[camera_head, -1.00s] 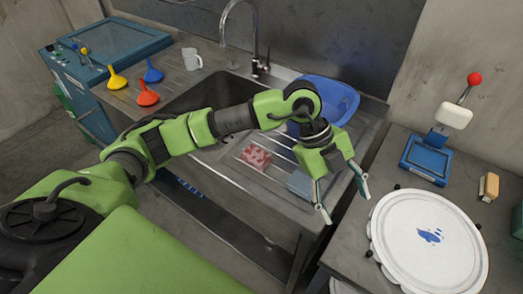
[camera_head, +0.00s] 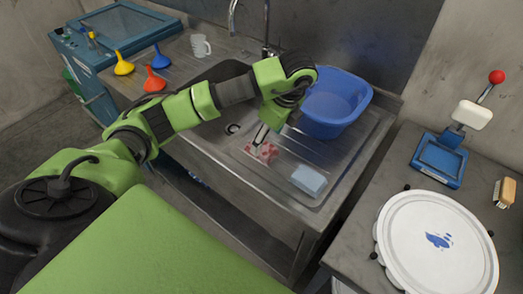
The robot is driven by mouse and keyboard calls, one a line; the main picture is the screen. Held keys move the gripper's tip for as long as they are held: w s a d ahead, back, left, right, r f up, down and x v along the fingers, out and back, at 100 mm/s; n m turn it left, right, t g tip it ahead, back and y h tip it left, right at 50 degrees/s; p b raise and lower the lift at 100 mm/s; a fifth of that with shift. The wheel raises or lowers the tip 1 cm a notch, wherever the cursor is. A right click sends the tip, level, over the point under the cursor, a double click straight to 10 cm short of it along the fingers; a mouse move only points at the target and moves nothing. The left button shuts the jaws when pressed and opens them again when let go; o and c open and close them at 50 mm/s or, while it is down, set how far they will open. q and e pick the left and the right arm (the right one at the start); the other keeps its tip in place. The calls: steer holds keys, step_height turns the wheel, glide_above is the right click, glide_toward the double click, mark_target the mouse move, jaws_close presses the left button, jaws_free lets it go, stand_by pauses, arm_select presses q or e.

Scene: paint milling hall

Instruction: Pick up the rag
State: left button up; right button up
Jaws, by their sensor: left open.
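A red and white patterned rag (camera_head: 265,153) lies on the ribbed metal drainboard (camera_head: 272,178), right of the sink basin. My left gripper (camera_head: 261,138) points down right at the rag's far side. One finger shows clearly and ends near the rag; the other is mostly hidden behind the wrist. The gripper is open; I cannot tell whether it touches the rag. My right gripper is out of view.
A blue tub (camera_head: 332,105) stands close right of my left wrist. A light blue block (camera_head: 309,180) lies nearer the drainboard's front edge. A tap (camera_head: 266,30), a white mug (camera_head: 201,46) and coloured funnels (camera_head: 154,80) stand behind.

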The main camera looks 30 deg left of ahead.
mark_target(269, 152)
arm_select(q)
steer(key=shift+a+f, duration=0.1)
steer(key=shift+f, duration=0.3)
steer(key=shift+w+a+f+p, duration=0.1)
steer(key=shift+a+f+p, duration=0.25)
steer(key=shift+p, duration=0.1)
steer(key=x, duration=0.1)
steer(key=p+x, duration=0.1)
steer(key=x, duration=0.2)
steer(key=shift+w+a+f+p, duration=0.1)
steer(key=shift+w+a+p, duration=0.15)
steer(key=shift+p, duration=0.1)
steer(key=shift+f, duration=0.1)
steer(key=shift+f+b, duration=0.25)
steer(key=shift+b, duration=0.1)
steer(key=c, duration=1.1)
